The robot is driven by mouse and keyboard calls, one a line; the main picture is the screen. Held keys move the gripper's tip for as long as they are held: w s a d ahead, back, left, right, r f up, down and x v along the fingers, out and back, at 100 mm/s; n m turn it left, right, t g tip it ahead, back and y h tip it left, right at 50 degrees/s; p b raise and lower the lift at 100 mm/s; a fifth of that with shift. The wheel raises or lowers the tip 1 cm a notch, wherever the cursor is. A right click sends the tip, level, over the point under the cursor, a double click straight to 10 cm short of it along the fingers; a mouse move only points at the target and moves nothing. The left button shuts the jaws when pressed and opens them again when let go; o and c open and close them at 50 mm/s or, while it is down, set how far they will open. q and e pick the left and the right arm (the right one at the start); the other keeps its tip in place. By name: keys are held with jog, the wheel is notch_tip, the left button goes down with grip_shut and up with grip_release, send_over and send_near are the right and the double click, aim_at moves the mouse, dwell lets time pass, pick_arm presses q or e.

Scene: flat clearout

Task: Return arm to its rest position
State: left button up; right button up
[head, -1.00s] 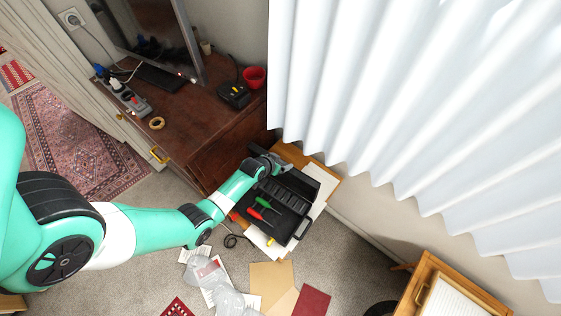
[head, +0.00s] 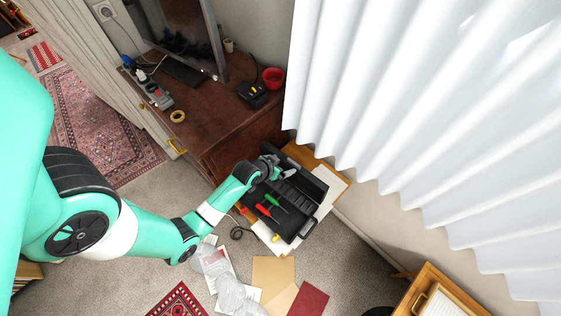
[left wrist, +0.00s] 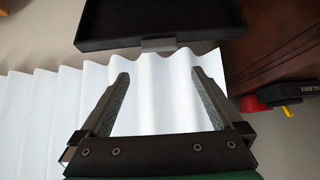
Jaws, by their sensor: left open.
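My left arm (head: 215,212) reaches in from the left in the head view. My left gripper (head: 287,173) is over the far end of the black toolbox (head: 305,215), which stands open on a small wooden table. In the left wrist view the left gripper (left wrist: 158,88) has its two fingers spread apart with nothing between them. A black tray-like part (left wrist: 150,22) with a grey latch is ahead of the fingers, apart from them. A green-handled tool (head: 272,200) and a red-handled tool (head: 264,211) lie in the toolbox. My right gripper is not in view.
A brown cabinet (head: 215,130) with a red cup (head: 273,77) and a black device (head: 251,93) stands behind the arm. White pleated curtains (head: 430,100) hang to the right. Papers and a clear plastic bag (head: 232,293) lie on the carpet. A wooden drawer unit (head: 425,290) is lower right.

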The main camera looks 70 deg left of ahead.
pick_arm(q)
jog(key=shift+s+d+r, duration=0.25)
jog(key=shift+s+r, duration=0.1)
jog(key=shift+r, duration=0.15)
